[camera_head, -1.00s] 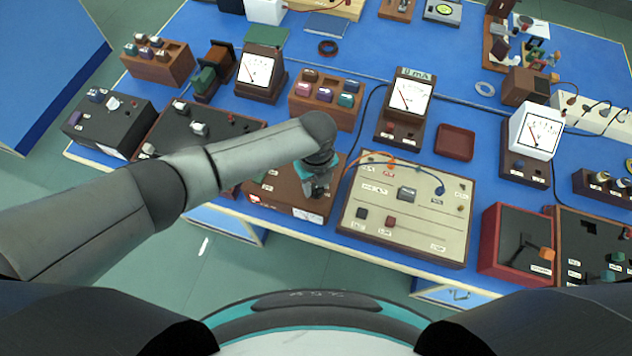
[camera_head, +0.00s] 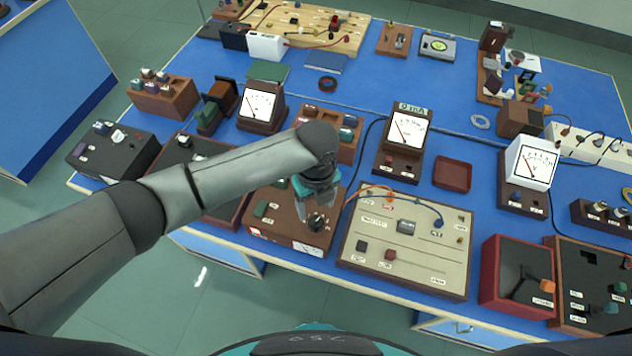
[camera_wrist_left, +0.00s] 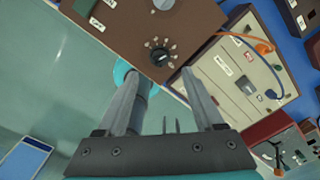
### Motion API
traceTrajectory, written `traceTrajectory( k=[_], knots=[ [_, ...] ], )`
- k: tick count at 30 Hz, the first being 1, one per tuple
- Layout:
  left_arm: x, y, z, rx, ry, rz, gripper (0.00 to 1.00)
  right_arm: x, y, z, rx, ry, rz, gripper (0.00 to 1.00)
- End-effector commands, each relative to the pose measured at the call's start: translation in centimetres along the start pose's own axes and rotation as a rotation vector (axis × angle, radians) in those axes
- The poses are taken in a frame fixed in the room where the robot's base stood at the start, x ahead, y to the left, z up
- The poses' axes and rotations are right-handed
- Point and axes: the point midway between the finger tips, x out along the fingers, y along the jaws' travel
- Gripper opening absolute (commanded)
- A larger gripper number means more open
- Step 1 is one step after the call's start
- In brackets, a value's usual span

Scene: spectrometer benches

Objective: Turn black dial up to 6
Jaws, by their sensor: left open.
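The black dial (camera_head: 317,221) sits on the brown box (camera_head: 270,228) near the bench's front edge. It also shows in the left wrist view (camera_wrist_left: 160,57), ringed by small pale labels that are too small to read. My left gripper (camera_head: 318,208) is open and points down over the dial in the head view. In the left wrist view its two fingers (camera_wrist_left: 158,78) are spread apart with nothing between them, and the dial shows just beyond their tips. Contact with the dial cannot be seen. My right gripper is not in view.
A beige panel (camera_head: 375,257) with cables stands right of the brown box. A dark panel (camera_head: 185,152) lies left of it, partly behind my left arm. Meters and a block of coloured pieces (camera_head: 345,150) stand behind. The floor in front is clear.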

Motion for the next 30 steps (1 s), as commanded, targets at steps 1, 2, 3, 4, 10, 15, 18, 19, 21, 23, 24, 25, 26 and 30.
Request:
traceTrajectory(
  k=[1,2,3,4,10,15,18,19,21,23,24,25,26,30],
  knots=[
    [-1.2,0.0,0.1,0.002,-0.003,-0.003,0.69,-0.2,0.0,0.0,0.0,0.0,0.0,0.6],
    [-1.9,0.0,0.1,0.001,-0.003,-0.003,0.69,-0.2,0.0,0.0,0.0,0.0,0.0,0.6],
    [-2.7,0.0,0.1,0.0,-0.002,-0.003,0.69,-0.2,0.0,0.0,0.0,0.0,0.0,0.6],
    [-3.3,0.0,0.1,0.001,-0.002,-0.004,0.69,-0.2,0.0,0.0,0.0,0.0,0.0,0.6],
    [-6.6,0.0,0.1,0.0,-0.002,-0.002,0.69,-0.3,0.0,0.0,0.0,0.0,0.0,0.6],
    [-7.9,0.0,0.1,-0.001,-0.001,0.0,0.69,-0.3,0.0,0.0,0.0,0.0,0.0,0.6],
    [-8.1,0.0,0.0,-0.001,0.0,0.001,0.69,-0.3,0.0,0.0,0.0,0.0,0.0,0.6],
    [-8.2,0.0,0.0,-0.001,0.0,0.001,0.69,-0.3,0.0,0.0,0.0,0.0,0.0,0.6],
    [-8.1,0.0,0.0,-0.001,0.0,0.001,0.69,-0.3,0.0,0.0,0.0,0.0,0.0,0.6],
    [-8.1,0.0,0.0,-0.001,0.0,0.001,0.69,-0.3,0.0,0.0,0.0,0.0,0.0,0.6],
    [-8.1,0.0,0.0,-0.001,0.0,0.001,0.69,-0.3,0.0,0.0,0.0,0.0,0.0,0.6],
    [-8.1,0.0,0.0,-0.001,0.0,0.001,0.69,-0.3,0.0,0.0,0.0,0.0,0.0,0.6],
    [-8.1,0.0,0.0,-0.001,0.0,0.001,0.69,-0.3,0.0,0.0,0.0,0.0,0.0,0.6],
    [-8.1,0.0,0.0,-0.001,0.0,0.001,0.69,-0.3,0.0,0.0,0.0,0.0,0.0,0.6]
  ],
)
